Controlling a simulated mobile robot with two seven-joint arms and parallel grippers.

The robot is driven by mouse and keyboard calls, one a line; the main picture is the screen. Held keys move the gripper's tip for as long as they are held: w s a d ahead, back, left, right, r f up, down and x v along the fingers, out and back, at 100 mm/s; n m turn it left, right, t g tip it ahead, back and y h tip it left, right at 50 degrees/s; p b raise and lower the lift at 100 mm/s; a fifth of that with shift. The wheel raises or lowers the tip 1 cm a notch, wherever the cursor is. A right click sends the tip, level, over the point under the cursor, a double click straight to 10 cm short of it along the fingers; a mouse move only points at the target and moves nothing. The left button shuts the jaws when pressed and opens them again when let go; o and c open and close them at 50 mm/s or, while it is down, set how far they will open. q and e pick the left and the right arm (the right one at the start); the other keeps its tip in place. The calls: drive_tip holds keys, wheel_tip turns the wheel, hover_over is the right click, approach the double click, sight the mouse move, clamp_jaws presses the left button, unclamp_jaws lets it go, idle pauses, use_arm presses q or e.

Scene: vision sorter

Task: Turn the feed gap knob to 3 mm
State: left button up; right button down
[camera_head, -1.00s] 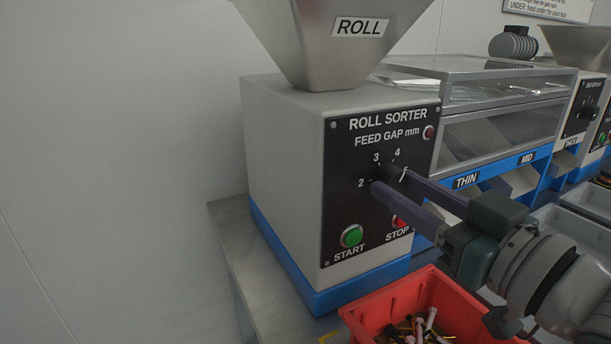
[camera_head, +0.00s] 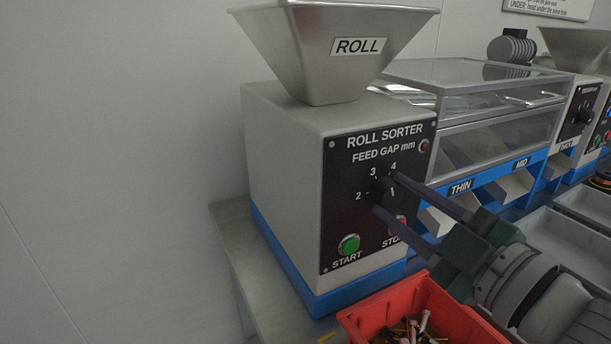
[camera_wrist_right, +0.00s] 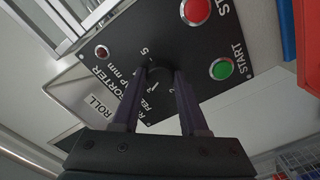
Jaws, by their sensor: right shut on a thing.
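The roll sorter (camera_head: 290,150) stands at the centre of the head view, with a black panel marked FEED GAP mm. In the wrist view my right gripper's fingers (camera_wrist_right: 157,76) stand either side of the knob. The fingers partly cover the scale, and I cannot tell the setting. My left gripper is out of view.
The green START button (camera_head: 349,244) and red STOP button (camera_head: 398,226) lie just below the knob, STOP partly behind a finger. A red bin (camera_head: 375,322) of small parts stands below my right arm. A steel hopper (camera_head: 330,70) tops the machine.

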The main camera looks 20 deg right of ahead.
drive_tip(key=shift+n, duration=0.9)
drive_tip(key=shift+c, duration=2.2)
unclamp_jaws()
drive_tip(key=shift+s, duration=0.1)
drive_tip(key=s, duration=0.9)
drive_tip(key=shift+s+d, duration=0.4)
